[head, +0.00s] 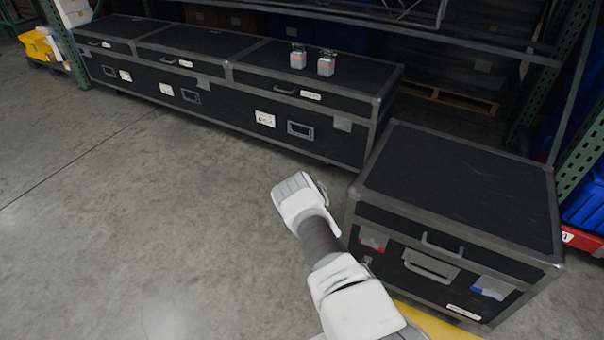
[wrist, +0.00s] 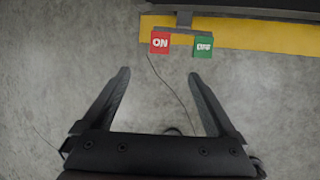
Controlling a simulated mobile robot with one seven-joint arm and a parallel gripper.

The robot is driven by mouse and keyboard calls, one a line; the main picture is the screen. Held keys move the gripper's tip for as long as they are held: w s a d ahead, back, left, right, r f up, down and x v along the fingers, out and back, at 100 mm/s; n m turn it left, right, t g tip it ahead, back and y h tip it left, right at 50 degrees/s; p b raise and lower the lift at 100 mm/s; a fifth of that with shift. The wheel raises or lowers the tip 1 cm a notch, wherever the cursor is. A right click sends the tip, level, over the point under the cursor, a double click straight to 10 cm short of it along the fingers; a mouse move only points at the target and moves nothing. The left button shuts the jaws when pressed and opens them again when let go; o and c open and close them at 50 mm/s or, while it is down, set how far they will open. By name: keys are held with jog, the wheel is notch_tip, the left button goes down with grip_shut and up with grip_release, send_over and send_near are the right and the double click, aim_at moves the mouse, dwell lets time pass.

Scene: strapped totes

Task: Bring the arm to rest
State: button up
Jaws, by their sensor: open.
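My arm (head: 335,265) reaches up from the lower edge of the head view over bare floor, left of the near black case (head: 465,180). Its fingers cannot be made out there. In the wrist view my gripper (wrist: 158,76) is open, with two dark fingers spread apart and nothing between them but grey floor in the background. Beyond the fingertips are a red ON tag (wrist: 160,42) and a green tag (wrist: 203,45), its lettering hard to read, at a yellow bar (wrist: 265,33).
A long row of black cases (head: 215,95) stands at the back, with two small grey-and-orange items (head: 298,58) (head: 326,63) on top. Rack posts (head: 583,150) and blue bins (head: 588,205) are at the right. Open concrete floor (head: 130,220) lies to the left.

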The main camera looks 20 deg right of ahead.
jog(key=w+a+r+m, duration=0.1)
jog(key=w+r+m, duration=0.35)
jog(key=r, duration=0.45)
jog(key=w+a+r+m+h, duration=0.1)
jog(key=w+a+r+m, duration=0.15)
jog(key=w+r, duration=0.45)
jog(key=w+a+r+m, duration=0.1)
jog(key=w+r+m, duration=0.25)
jog(key=r, duration=0.75)
jog(key=s+a+r+m+y, duration=0.1)
jog(key=a+r+m, duration=0.15)
jog(key=r, duration=0.65)
jog(key=s+a+r+m, duration=0.2)
jog(key=r+m, duration=0.2)
jog(key=r, duration=0.5)
jog(key=s+a+r+m+t+y, duration=0.1)
jog(key=s+a+r+m, duration=0.35)
jog(key=s+r, duration=0.6)
jog(key=s+a+r+m+y, duration=0.1)
jog(key=s+a+r+m, duration=0.45)
jog(key=s, duration=0.75)
notch_tip(320, 180, up, 21)
jog(key=n+p, duration=0.1)
jog(key=p, duration=1.7)
jog(key=shift+s+a, duration=0.15)
jog(key=shift+a, duration=0.15)
